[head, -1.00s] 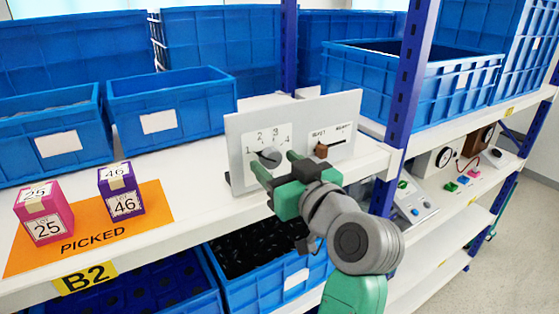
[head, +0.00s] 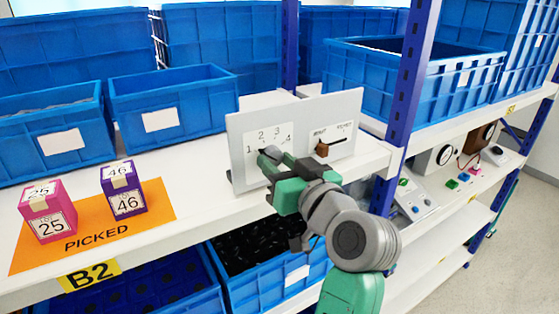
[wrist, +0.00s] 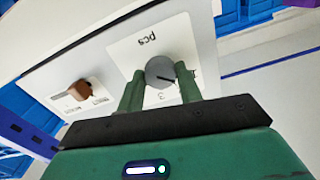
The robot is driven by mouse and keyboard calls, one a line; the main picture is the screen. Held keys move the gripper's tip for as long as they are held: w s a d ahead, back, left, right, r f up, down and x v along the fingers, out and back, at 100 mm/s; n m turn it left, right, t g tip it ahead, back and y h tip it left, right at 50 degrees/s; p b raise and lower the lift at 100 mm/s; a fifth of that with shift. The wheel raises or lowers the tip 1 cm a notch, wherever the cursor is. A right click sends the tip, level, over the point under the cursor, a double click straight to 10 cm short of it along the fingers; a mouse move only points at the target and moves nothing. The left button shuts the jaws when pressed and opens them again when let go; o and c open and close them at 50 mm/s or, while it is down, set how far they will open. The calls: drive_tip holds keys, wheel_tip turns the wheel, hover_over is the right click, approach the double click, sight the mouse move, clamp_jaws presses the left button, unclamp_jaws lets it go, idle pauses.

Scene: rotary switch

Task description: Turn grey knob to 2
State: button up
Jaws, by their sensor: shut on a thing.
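The grey knob (head: 273,153) sits on the number dial of an upright light panel (head: 239,128). In the head view the dial shows 1 to 4, and the knob's dark mark points left, between 1 and 2, nearer 1. In the wrist view the round knob (wrist: 159,71) has its black line pointing right and slightly down, and the dial appears upside down with 3 below the knob. My green gripper (head: 277,160) is shut on the knob, with one finger on each side, as the wrist view also shows (wrist: 160,80). Some dial numbers are hidden by the fingers.
A blue rack post (head: 408,80) stands to the right. Blue bins (head: 190,97) line the shelf behind. A pink box (head: 47,211) and a purple box (head: 124,190) stand on an orange mat at left.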

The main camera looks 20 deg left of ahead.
drive_tip(key=m+p, duration=0.3)
drive_tip(key=m, duration=0.3)
drive_tip(key=shift+r, duration=0.1)
idle(0.5)
drive_tip(key=o, duration=1)
drive_tip(key=b+v, duration=0.1)
drive_tip(key=v, duration=0.6)
drive_tip(key=shift+s+d+b, duration=0.3)
drive_tip(key=shift+b, duration=0.1)
